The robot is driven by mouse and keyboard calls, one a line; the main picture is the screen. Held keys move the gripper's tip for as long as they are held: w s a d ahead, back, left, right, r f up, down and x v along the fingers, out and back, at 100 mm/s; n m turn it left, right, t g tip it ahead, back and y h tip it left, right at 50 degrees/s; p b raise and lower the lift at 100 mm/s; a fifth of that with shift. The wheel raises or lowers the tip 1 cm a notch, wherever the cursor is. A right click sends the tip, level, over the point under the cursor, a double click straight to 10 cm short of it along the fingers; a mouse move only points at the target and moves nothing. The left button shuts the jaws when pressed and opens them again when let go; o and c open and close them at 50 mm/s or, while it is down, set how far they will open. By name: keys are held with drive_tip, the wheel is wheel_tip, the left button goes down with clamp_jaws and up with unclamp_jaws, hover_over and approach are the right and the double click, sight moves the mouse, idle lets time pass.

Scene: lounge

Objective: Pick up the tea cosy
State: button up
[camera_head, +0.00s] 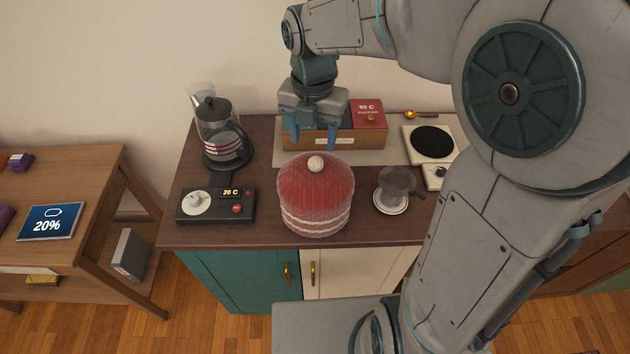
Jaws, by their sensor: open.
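The tea cosy (315,195) is a red ribbed dome with white bands near its base and a pale bobble on top. It stands upright near the front edge of the sideboard top (265,238). My gripper (312,140) points down with its blue fingers apart and empty. In the picture it shows above the cosy, in front of the wooden box behind it. The fingers look apart from the cosy, though the exact distance is hard to judge. Whatever is under the cosy is hidden.
A glass kettle (222,137) and control unit (217,205) stand left of the cosy. A glass cup on a saucer (391,203) is close on its right. A wooden box (350,139) with a red panel stands behind. A hotplate (432,141) is back right.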

sight(315, 160)
wheel_tip(315, 160, down, 7)
drive_tip(key=shift+d+f+p, duration=0.15)
drive_tip(key=shift+p, duration=0.4)
clamp_jaws()
